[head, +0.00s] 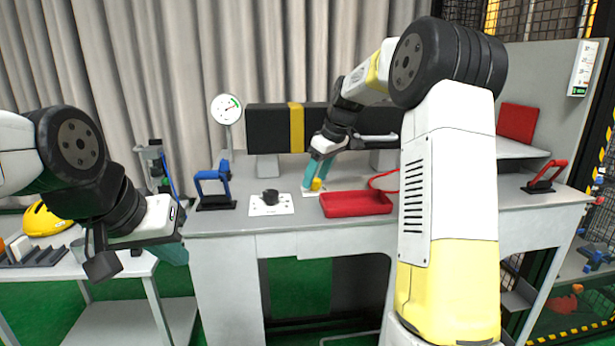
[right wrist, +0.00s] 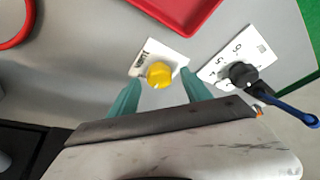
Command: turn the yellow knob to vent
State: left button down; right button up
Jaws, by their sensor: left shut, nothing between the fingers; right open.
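The yellow knob (head: 317,184) sits on a small white label plate on the grey bench. In the right wrist view the yellow knob (right wrist: 160,74) lies ahead of and between the two teal fingers, on its white plate (right wrist: 143,59) with dark lettering that I cannot read fully. My right gripper (right wrist: 160,98) is open; its fingers stand on either side of the knob, and contact cannot be made out. In the head view the right gripper (head: 318,176) points down at the knob and partly hides it. My left gripper (head: 175,254) is shut and empty, away at the left.
A black knob (head: 270,197) on a numbered white plate is just left of the yellow knob. A red tray (head: 356,204) is close on the right. A blue handle clamp (head: 214,186) and a gauge (head: 227,109) stand further left. A red handle clamp (head: 543,178) is far right.

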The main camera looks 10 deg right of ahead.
grip_shut()
dwell(0.3)
jog(key=shift+m, duration=0.3)
jog(key=m+t+h, duration=0.1)
jog(key=m, duration=0.2)
jog(key=shift+a, duration=0.15)
jog(key=m+h, duration=0.2)
jog(key=m, duration=0.3)
jog(key=shift+a, duration=0.15)
jog(key=m+h, duration=0.2)
jog(key=m, duration=0.3)
jog(key=shift+a, duration=0.1)
jog(key=shift+m+g+h, duration=0.5)
jog(key=shift+m+h, duration=0.1)
jog(key=shift+m, duration=1.5)
jog(key=shift+f, duration=0.1)
